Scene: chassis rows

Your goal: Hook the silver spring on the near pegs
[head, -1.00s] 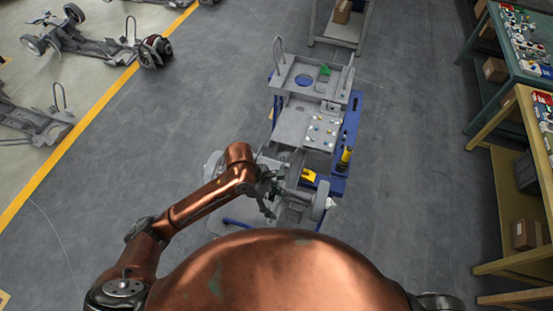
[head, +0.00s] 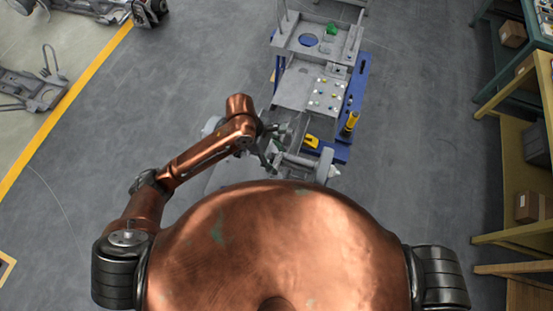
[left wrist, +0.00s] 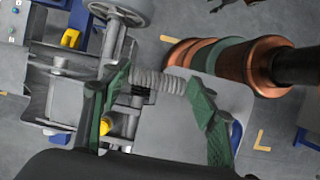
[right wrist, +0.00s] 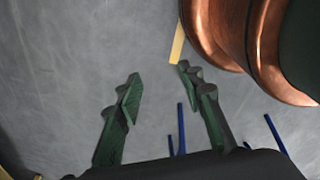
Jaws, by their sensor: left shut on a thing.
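The silver spring (left wrist: 158,82) is a grey coil lying crosswise between the green fingertips of my left gripper (left wrist: 157,80) in the left wrist view. The gripper is shut on it, one finger at each end. In the head view my left gripper (head: 272,147) is over the near end of the grey chassis (head: 298,88); the spring is too small to make out there. The chassis parts show below the spring in the left wrist view; I cannot single out the near pegs. My right gripper (right wrist: 159,75) is open and empty above bare floor.
The chassis stands on a blue frame (head: 361,82), with a wheel (head: 325,165) at its near right. Shelving (head: 510,130) stands far right. The floor between is clear.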

